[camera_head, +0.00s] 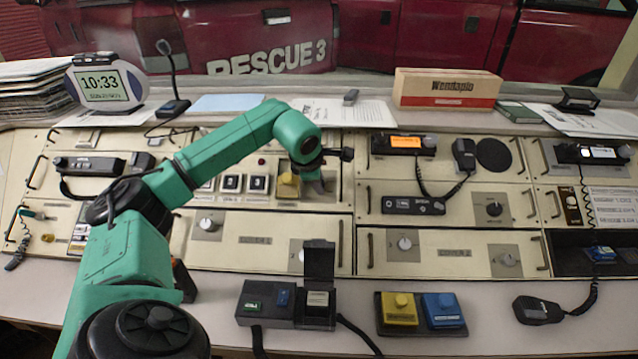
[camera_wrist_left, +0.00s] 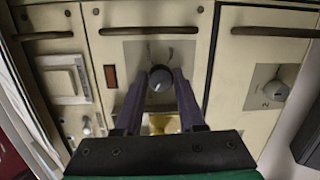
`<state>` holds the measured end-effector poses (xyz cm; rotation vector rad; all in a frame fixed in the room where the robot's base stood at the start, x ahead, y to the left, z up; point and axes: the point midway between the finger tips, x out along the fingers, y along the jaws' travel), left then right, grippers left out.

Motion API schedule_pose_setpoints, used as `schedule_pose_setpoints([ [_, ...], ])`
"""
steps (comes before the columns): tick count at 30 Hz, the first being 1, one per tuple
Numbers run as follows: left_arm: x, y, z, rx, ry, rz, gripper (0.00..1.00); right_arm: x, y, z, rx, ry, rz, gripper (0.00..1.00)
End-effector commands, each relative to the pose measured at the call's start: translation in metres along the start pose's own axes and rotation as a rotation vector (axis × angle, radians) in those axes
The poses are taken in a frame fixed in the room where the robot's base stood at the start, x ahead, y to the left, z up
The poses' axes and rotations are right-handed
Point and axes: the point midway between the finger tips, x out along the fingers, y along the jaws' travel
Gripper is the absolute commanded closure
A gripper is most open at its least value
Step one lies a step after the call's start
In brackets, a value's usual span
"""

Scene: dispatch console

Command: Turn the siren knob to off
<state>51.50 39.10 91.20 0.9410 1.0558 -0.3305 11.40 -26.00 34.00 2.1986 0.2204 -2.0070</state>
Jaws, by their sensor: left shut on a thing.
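A round dark knob with a light pointer line (camera_wrist_left: 160,79) sits on a pale plate with printed arc marks on the console. I cannot read its label, so I cannot confirm that it is the siren knob. My left gripper (camera_wrist_left: 160,76) has its two fingers on either side of this knob and is shut on it. In the head view, my left gripper (camera_head: 318,178) is at the upper middle console panel, and the wrist and fingers hide the knob. My right gripper is not in view.
A yellow part (camera_head: 289,187) is close beside the left gripper. Another knob (camera_wrist_left: 275,91) is on a neighbouring panel. Metal handles (camera_wrist_left: 148,30) stick out of the panels. A switch box with a raised cover (camera_head: 319,262) and yellow and blue button boxes (camera_head: 443,312) stand in front.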

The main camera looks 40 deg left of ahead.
Motion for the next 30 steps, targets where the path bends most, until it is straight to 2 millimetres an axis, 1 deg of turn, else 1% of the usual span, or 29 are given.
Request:
schedule_pose_setpoints([
  [1, -0.001, 0.002, 0.0, -0.006, -0.001, 0.006, 1.0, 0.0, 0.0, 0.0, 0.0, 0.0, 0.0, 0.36],
  [11, -0.002, 0.002, 0.0, -0.008, -0.001, 0.006, 1.0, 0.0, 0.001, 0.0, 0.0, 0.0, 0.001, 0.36],
  [12, -0.002, 0.002, 0.0, -0.007, -0.001, 0.006, 0.5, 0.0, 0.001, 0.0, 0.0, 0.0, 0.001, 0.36],
  [13, -0.002, 0.002, 0.0, -0.007, -0.001, 0.006, 0.38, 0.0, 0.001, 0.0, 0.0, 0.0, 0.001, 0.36],
  [14, -0.001, 0.002, 0.0, -0.007, -0.001, 0.005, 0.31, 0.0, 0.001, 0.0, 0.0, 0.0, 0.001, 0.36],
  [22, -0.001, 0.001, 0.0, -0.005, -0.001, 0.002, 0.31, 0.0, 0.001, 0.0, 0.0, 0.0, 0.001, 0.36],
  [24, -0.003, 0.001, 0.0, -0.005, -0.001, 0.002, 0.31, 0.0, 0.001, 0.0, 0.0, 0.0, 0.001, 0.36],
  [26, -0.009, 0.001, 0.0, -0.004, -0.002, 0.004, 0.31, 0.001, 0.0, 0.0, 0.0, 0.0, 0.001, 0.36],
  [29, -0.029, 0.001, 0.0, -0.002, -0.002, 0.006, 0.31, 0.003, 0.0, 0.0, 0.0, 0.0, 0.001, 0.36],
  [30, -0.04, 0.002, 0.0, -0.003, -0.003, 0.007, 0.31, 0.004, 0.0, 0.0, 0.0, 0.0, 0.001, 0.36],
])
